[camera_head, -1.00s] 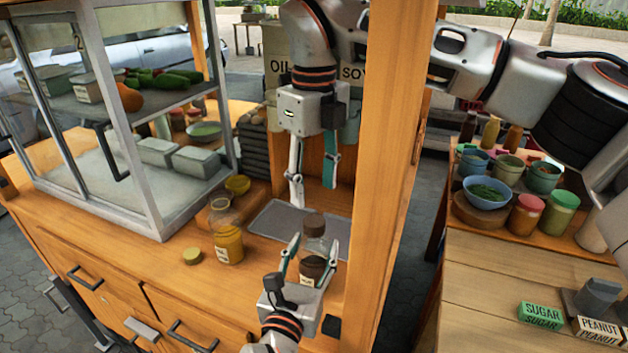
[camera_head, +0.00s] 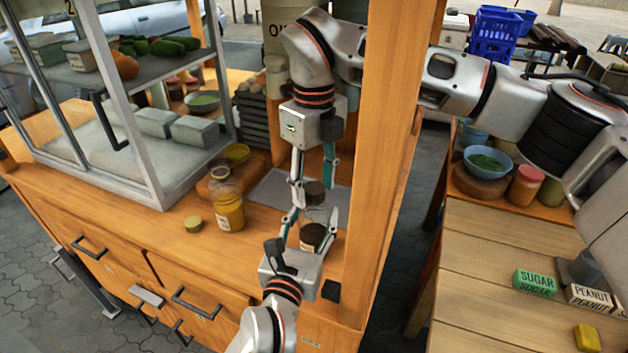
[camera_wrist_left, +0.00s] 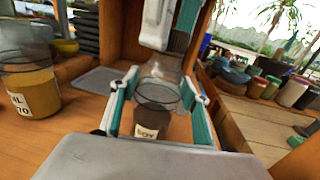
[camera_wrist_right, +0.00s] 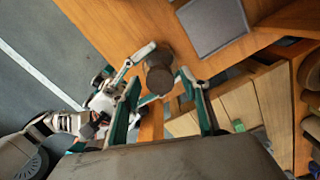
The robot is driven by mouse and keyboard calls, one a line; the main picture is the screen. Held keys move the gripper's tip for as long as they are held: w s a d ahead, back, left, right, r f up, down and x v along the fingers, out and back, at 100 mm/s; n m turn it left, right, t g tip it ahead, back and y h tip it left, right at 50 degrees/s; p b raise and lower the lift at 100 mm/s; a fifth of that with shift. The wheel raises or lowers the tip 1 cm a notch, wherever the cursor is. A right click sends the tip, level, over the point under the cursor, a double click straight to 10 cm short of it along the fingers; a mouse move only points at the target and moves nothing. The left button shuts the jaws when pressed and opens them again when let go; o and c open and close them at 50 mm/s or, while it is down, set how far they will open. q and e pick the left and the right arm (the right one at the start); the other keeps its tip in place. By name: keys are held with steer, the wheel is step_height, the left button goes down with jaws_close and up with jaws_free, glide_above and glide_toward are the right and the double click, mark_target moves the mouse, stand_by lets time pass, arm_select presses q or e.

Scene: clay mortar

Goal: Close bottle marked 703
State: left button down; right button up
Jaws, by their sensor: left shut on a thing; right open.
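A clear bottle with dark contents (camera_head: 312,237) stands upright on the counter, a brown cap (camera_head: 316,188) at its top. The left wrist view shows its label (camera_wrist_left: 147,131), seemingly "SOY"; no number is legible. My left gripper (camera_head: 312,225) is shut around its body. My right gripper (camera_head: 313,190) points down from above, open, its fingers on either side of the cap. The cap also shows between them in the right wrist view (camera_wrist_right: 159,76). A jar with yellow contents (camera_head: 230,212) stands to the left; its label partly reads "70" in the left wrist view (camera_wrist_left: 28,95).
A small round yellow lid (camera_head: 193,224) lies left of the yellow jar. A grey mat (camera_head: 268,190) lies behind the bottle. A wooden post (camera_head: 385,180) rises close on the right. A glass cabinet (camera_head: 150,190) fills the left of the counter.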

steer(key=c, duration=1.2)
steer(key=o, duration=1.3)
step_height(320, 180, up, 12)
arm_select(q)
steer(key=c, duration=1)
jaws_free()
